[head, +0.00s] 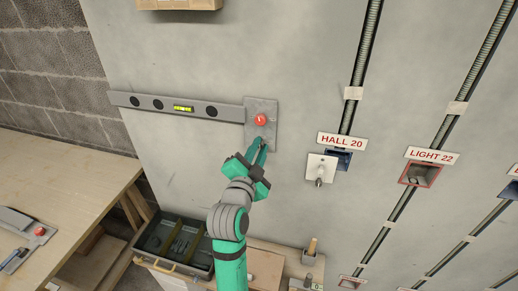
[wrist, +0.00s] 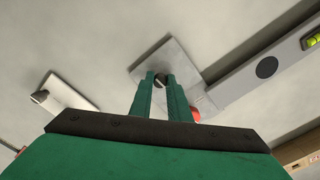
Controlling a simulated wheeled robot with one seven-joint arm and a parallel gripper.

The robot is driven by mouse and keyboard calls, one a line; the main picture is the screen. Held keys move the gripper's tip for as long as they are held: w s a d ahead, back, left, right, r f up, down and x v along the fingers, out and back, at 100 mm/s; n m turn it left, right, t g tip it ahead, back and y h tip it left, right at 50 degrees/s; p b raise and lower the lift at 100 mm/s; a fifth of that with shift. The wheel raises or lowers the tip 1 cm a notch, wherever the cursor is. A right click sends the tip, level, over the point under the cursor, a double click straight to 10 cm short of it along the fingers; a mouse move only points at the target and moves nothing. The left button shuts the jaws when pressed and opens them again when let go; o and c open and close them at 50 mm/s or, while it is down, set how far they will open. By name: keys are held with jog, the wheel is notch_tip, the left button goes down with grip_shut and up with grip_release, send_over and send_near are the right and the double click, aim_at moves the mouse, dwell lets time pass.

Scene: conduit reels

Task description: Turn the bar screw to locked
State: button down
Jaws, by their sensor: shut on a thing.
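The long grey bar (head: 180,106) with a yellow-green level vial lies along the wall, and its right end meets a square grey plate (head: 271,105). A red round knob (head: 260,120) with a small white mark sits on the plate; it shows partly behind a finger in the wrist view (wrist: 196,116). My gripper (head: 259,146) is at the plate's lower part, below the red knob. In the wrist view its fingers are closed around a small dark metal screw head, the bar screw (wrist: 160,81). The fingers hide most of the screw, and I cannot read its turn position.
A white plate with a metal knob (head: 319,167) is right of my gripper, under the HALL 20 sign (head: 342,140). Conduits and the LIGHT 22 box (head: 418,174) are further right. A dark toolbox (head: 160,251) stands below, and a wooden bench (head: 70,185) at left.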

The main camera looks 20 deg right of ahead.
jog(key=shift+f+m, duration=0.15)
jog(key=shift+m, duration=0.25)
jog(key=c, duration=1.7)
grip_release()
jog(key=shift+o, duration=0.2)
jog(key=shift+s, duration=0.1)
jog(key=v, duration=1)
jog(key=shift+s+a, duration=0.25)
jog(key=shift+a, duration=0.05)
